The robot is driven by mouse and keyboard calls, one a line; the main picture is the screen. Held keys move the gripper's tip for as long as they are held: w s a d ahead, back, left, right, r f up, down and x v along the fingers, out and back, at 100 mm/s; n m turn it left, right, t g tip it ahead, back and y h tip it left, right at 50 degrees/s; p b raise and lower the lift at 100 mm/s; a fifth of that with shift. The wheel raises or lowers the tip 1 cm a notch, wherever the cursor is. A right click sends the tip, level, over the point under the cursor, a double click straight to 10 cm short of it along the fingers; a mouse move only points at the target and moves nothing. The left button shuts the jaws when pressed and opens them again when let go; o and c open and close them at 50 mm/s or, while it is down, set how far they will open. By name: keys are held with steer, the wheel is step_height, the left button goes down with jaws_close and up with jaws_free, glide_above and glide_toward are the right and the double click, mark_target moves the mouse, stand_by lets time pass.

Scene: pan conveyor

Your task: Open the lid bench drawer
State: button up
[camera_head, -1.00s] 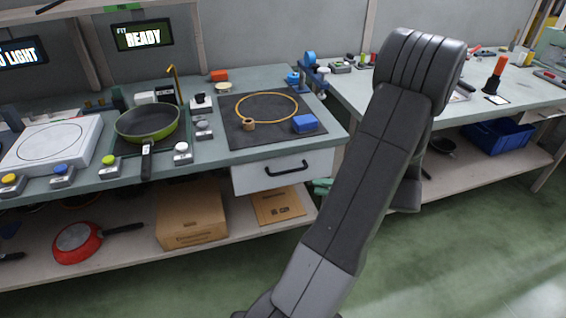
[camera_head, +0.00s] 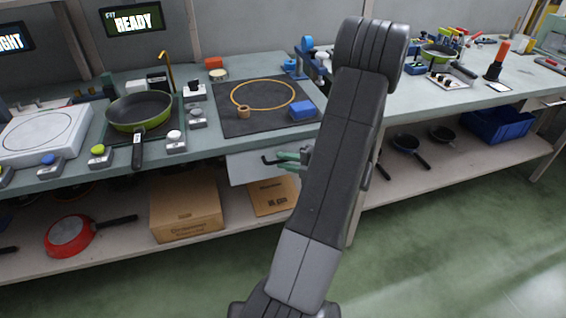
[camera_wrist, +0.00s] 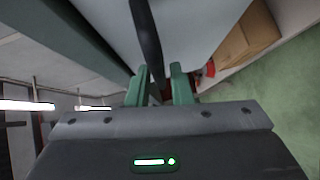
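The lid bench drawer (camera_head: 243,171) is a pale front under the bench top, and it looks shut. Its black bar handle (camera_head: 268,160) shows in part in the head view; my arm and gripper hide the right part. My gripper (camera_head: 281,159), with green fingers, is at the handle. In the wrist view the handle (camera_wrist: 147,35) runs down toward the space between the two fingertips (camera_wrist: 158,72). The fingers stand apart, one on each side of the bar. I cannot tell whether they touch it.
On the bench above lie a dark mat (camera_head: 232,121) with a yellow ring (camera_head: 264,95) and a blue block (camera_head: 302,111). A green pan (camera_head: 140,110) stands to the left. A cardboard box (camera_head: 186,205) sits on the shelf below. The floor in front is clear.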

steer(key=shift+w+a, duration=0.25)
steer(key=shift+a, duration=0.25)
jaws_close()
steer(key=shift+s, duration=0.1)
steer(key=s+d+p, duration=0.3)
steer(key=s, duration=0.7)
steer(key=s+d+p, duration=0.3)
steer(key=s, duration=0.6)
steer(key=s+d+p, duration=0.3)
steer(key=s, duration=0.7)
steer(key=shift+s+d, duration=0.35)
jaws_free()
